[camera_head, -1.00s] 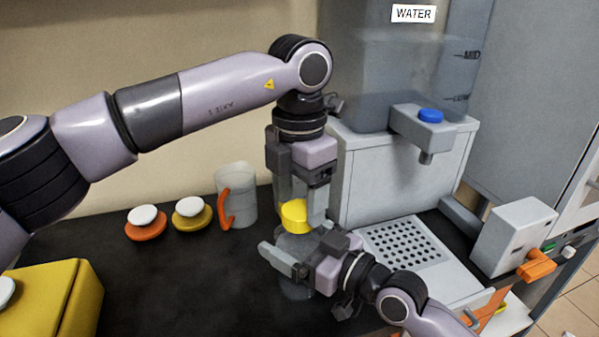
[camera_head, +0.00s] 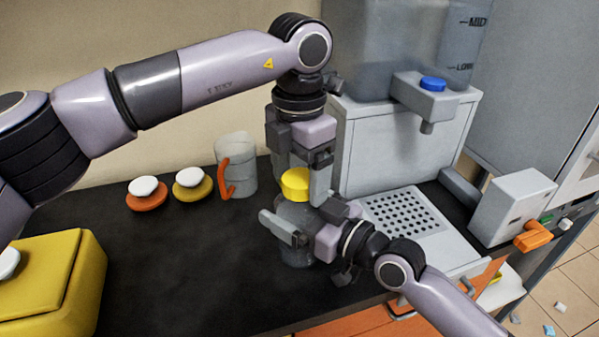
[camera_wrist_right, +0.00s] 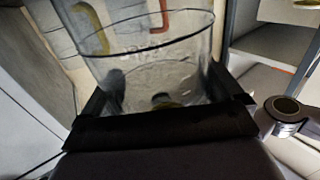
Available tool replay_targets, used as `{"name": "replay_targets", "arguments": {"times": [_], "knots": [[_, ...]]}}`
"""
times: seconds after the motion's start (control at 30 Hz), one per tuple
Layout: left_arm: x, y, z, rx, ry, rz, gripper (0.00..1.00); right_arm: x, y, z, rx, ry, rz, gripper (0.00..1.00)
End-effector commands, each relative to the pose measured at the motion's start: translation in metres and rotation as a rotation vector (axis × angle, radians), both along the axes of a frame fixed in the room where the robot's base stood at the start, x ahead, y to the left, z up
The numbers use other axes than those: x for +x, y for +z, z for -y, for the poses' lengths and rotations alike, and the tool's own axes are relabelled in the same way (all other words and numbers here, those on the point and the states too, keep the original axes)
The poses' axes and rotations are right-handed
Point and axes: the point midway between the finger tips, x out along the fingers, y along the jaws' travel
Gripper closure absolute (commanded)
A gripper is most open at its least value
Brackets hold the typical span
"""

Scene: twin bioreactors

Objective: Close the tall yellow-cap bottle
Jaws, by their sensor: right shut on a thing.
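The tall bottle (camera_head: 294,218) is clear and stands on the dark counter, with the yellow cap (camera_head: 296,184) at its top. Whether the cap is seated on the bottle cannot be made out. My left gripper (camera_head: 305,182) points down from above, with its fingers on either side of the cap; whether they press on it is unclear. My right gripper (camera_head: 300,232) is shut on the bottle's body from the right, below the cap. In the right wrist view, clear glass with a dark rim (camera_wrist_right: 150,50) is between the right fingers (camera_wrist_right: 165,110).
A clear jug (camera_head: 238,165) with an orange handle stands behind left, beside orange (camera_head: 147,200) and yellow (camera_head: 192,192) lids with white knobs. A yellow box (camera_head: 60,285) is at the front left. The water dispenser (camera_head: 390,160) and its perforated tray (camera_head: 408,213) are close on the right.

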Motion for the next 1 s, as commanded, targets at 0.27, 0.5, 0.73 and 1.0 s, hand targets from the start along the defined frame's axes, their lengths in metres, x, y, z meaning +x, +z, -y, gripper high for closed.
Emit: {"name": "replay_targets", "arguments": {"times": [0.27, 0.5, 0.73, 1.0], "knots": [[-0.001, 0.001, 0.002, -0.004, -0.004, -0.003, 0.15, 0.0, 0.001, 0.0, 0.001, 0.0, 0.001, 0.92], [-0.001, 0.028, 0.002, -0.005, -0.004, 0.002, 0.15, 0.0, 0.0, 0.0, 0.0, 0.0, 0.0, 0.92], [0.0, 0.079, 0.001, -0.002, 0.001, 0.003, 0.15, 0.0, 0.0, 0.0, 0.0, 0.0, 0.0, 0.92], [0.0, 0.115, 0.0, 0.0, 0.002, 0.0, 0.15, 0.0, 0.0, 0.0, 0.0, 0.001, 0.0, 0.92]]}}
